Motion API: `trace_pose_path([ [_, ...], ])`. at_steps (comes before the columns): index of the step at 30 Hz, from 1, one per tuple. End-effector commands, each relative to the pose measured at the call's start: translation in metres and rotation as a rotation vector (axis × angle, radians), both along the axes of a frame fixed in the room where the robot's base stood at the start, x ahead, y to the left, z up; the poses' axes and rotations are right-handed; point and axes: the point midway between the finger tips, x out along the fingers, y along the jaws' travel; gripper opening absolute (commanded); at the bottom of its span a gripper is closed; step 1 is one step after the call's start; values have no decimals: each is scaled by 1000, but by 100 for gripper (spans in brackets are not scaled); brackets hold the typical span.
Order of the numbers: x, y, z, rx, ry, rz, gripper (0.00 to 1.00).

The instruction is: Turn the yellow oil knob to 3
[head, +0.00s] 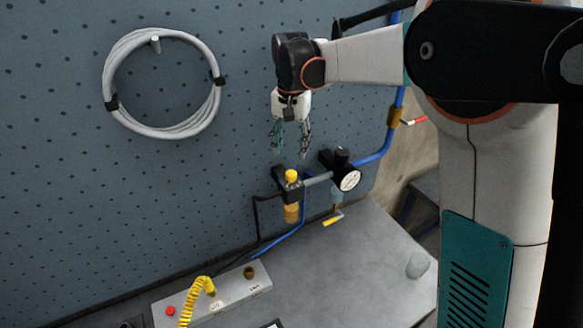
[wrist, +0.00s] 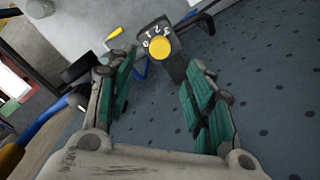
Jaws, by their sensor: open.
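The yellow oil knob (wrist: 159,47) is a round cap on a dark block, with white numerals on the dial plate (wrist: 155,31) beside it. I cannot tell which numeral the knob is set to. In the head view the knob (head: 291,175) sits on top of the oiler, above an amber bowl (head: 291,212). My gripper (head: 291,152) points down, open and empty, a little above the knob and apart from it. In the wrist view the teal-padded fingers (wrist: 160,95) are spread wide, with the knob beyond them, between their lines.
A pressure gauge (head: 350,180) and blue pipe (head: 375,158) are close right of the knob. A yellow lever (head: 333,218) is below. The pegboard (head: 190,190) stands behind, with a coiled grey hose (head: 112,70). The grey bench (head: 340,270) is mostly clear.

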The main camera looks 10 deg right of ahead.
Motion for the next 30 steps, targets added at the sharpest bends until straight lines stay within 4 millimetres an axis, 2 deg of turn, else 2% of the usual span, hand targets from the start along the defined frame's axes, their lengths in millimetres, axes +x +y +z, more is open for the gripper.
trace_pose_path([
  [9, 0, 0, -61, 0, 0, 0, 48],
  [15, 0, 0, -84, 0, 0, 0, 48],
  [27, 0, 0, -92, 0, 0, 1, 48],
  [28, 0, 0, -92, 0, 0, 1, 46],
  [30, 0, 0, -92, 0, 0, 1, 30],
])
